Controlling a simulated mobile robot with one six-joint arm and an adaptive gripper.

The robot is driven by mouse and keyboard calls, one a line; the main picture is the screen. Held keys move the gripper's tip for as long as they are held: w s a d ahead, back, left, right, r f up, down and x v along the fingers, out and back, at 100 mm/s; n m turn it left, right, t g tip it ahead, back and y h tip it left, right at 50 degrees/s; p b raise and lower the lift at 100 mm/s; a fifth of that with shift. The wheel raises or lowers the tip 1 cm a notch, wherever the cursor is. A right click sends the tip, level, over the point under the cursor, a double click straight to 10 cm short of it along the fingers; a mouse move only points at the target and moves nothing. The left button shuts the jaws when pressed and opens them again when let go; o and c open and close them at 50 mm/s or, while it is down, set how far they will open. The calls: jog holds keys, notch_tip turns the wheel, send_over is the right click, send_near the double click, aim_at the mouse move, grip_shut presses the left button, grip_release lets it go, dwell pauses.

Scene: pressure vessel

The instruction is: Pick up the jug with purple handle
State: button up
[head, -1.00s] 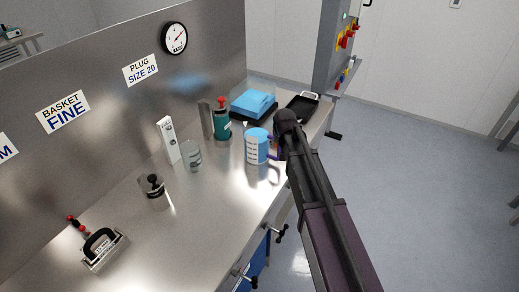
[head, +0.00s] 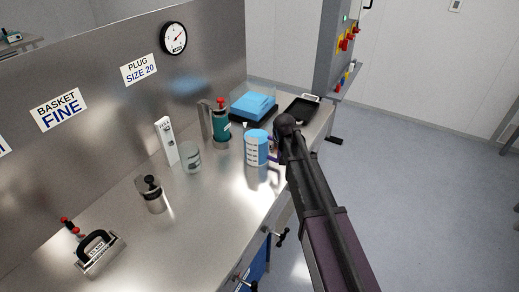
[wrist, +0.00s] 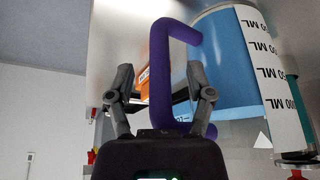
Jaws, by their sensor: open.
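The jug (head: 256,149) stands on the steel bench, with a white graduated scale and blue contents. In the wrist view the jug (wrist: 222,60) fills the upper right, and its purple handle (wrist: 160,75) stands between my open fingers. My gripper (wrist: 163,75) has one finger on each side of the handle's upright bar, with a visible gap on both sides. In the head view my arm covers most of the handle, and the gripper itself is largely hidden behind my wrist.
A clear beaker (head: 191,158) and a teal bottle with red top (head: 222,122) stand left of the jug. Behind are a blue stack (head: 253,104) and a black tray (head: 300,110). The bench front is mostly clear.

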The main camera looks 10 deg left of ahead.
grip_shut()
jog(key=shift+r, duration=0.15)
dwell(0.4)
notch_tip(320, 180, up, 3)
jog(key=p, duration=0.3)
jog(key=shift+r+p, duration=0.2)
jog(key=shift+p, duration=0.15)
jog(key=s+d, duration=0.3)
jog(key=s, duration=0.4)
jog(key=s+d+r+p, duration=0.1)
jog(key=s+d, duration=0.3)
jog(key=s, duration=0.3)
jog(key=shift+s+d+r, duration=0.15)
